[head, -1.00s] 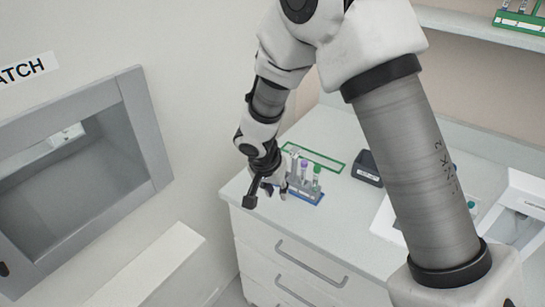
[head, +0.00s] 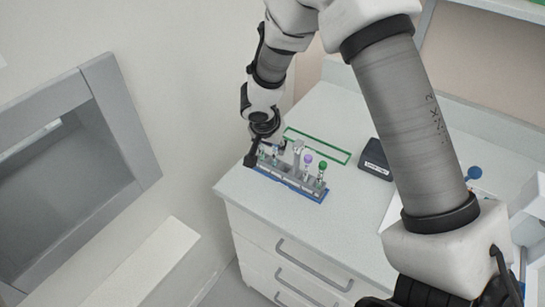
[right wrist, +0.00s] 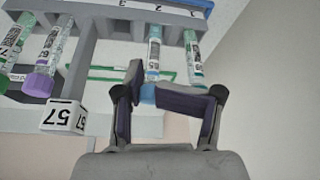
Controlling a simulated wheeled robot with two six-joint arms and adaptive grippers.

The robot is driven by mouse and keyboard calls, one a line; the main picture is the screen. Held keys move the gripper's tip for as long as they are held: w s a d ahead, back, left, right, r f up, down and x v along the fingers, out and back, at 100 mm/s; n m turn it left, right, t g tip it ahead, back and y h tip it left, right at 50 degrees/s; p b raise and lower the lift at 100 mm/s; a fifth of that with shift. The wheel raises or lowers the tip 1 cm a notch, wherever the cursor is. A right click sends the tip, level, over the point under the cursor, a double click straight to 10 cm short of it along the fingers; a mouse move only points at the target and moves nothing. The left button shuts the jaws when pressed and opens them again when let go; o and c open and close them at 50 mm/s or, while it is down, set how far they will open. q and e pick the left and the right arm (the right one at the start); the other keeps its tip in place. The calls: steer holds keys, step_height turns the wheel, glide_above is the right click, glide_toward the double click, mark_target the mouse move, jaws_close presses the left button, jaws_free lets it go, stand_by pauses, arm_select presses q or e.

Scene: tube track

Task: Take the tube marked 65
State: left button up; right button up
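A grey tube rack (head: 290,182) with a blue base stands near the front left corner of the counter and holds several capped tubes. In the right wrist view, a tube (right wrist: 153,50) with a light blue cap has a label that appears to read 65. It stands in the rack near the number 2. My right gripper (head: 263,138) is over the rack's left end. Its fingers (right wrist: 165,98) are open in the right wrist view, with the light blue cap near and partly behind the fingertips. I cannot tell whether they touch. My left gripper is not in view.
A purple-capped tube (right wrist: 45,60) and a white block marked 57 (right wrist: 65,115) are further left. A green outline (head: 335,152) and a dark box (head: 375,160) lie behind the rack. A wall hatch (head: 90,150) is left.

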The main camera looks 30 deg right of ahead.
steer(key=shift+s+r, duration=0.3)
steer(key=shift+s, duration=0.05)
steer(key=shift+c, duration=1)
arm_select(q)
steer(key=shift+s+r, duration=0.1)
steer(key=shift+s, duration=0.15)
arm_select(e)
steer(key=shift+w, duration=0.1)
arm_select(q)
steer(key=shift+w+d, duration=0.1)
arm_select(e)
steer(key=shift+w+f, duration=0.1)
steer(key=shift+w, duration=0.05)
steer(key=shift+r, duration=0.25)
step_height(320, 180, up, 28)
steer(key=shift+f+b, duration=0.2)
steer(key=shift+b, duration=0.5)
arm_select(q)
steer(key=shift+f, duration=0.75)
